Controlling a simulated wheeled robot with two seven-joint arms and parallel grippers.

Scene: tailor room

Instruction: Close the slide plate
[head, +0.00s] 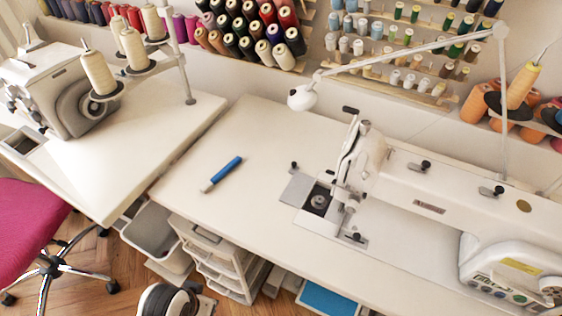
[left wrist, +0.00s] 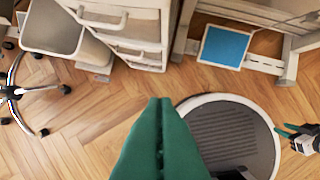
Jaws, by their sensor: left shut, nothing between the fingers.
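The slide plate (head: 296,189) is a flat grey metal plate at the left end of the white sewing machine's (head: 430,195) bed in the head view. It lies left of a dark opening (head: 318,200), which shows a round metal part inside. My left gripper (left wrist: 160,102) has green fingers, shut and empty, over the wooden floor in the left wrist view. My right gripper (left wrist: 286,132) shows small at the right edge of that view, its green fingers apart and empty. Neither gripper shows in the head view, and both are away from the plate.
A blue marker-like object (head: 222,174) lies on the white table (head: 250,130), left of the plate. A white lamp (head: 302,97) hangs above the table's back. Drawers (head: 215,243) and a grey bin (head: 152,230) stand below the front edge. A pink chair (head: 28,218) is at left.

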